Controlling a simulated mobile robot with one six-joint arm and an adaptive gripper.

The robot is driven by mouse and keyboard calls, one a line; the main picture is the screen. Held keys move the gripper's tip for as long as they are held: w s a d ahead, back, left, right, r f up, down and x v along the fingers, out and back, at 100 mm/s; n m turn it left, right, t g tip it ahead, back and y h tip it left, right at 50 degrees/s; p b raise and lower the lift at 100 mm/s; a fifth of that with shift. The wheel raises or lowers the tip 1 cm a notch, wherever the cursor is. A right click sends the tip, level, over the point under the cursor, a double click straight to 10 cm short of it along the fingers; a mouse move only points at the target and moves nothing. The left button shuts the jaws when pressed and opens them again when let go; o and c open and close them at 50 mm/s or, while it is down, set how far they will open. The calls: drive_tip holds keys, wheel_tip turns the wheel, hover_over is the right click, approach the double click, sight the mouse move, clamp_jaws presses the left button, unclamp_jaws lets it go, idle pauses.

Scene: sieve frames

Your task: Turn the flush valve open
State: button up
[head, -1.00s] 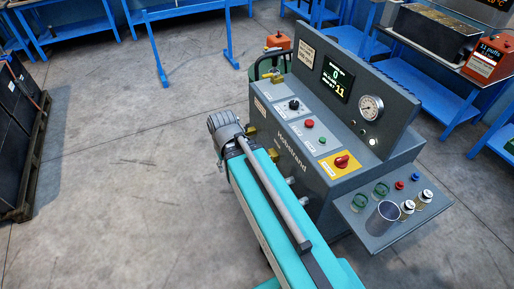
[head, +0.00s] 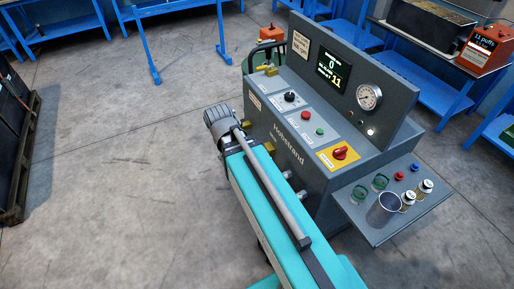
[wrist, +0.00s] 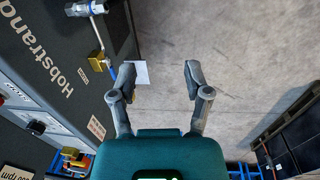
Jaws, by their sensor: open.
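The grey machine (head: 310,185) bears several brass valve-like fittings, and I cannot read which one is the flush valve. One brass fitting (head: 248,124) is on its left side, with another (head: 270,148) lower down, partly behind my arm. In the wrist view a brass valve (wrist: 97,61) with a blue lever (wrist: 111,72) sits on the machine's side, left of my gripper. The head view does not clearly show the fingers.
The machine has a control panel with a red knob (head: 340,153), a gauge (head: 369,96) and a side shelf (head: 375,234) holding a metal cup (head: 384,209). A dark stack (head: 14,140) stands at the left. Blue benches (head: 60,30) line the back. The floor between is clear.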

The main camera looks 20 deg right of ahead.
drive_tip(key=w+d+f+h+b, duration=0.4)
drive_tip(key=w+f+b, duration=0.2)
drive_tip(key=f+b, duration=0.4)
drive_tip(key=w+d+f+h+b, duration=0.4)
drive_tip(key=w+f+b, duration=0.3)
drive_tip(key=b, duration=0.5)
drive_tip(key=w+f+h+b, duration=0.8)
drive_tip(key=w+f+b, duration=0.3)
drive_tip(key=b, duration=1.2)
drive_tip(key=shift+w+f+t+h+b, duration=0.2)
drive_tip(key=shift+t+h+b, duration=0.1)
drive_tip(key=shift+h+b, duration=0.1)
drive_tip(key=shift+d, duration=0.15)
drive_tip(key=d, duration=1.3)
drive_tip(key=shift+w+d, duration=0.2)
drive_tip(key=shift+d, duration=0.05)
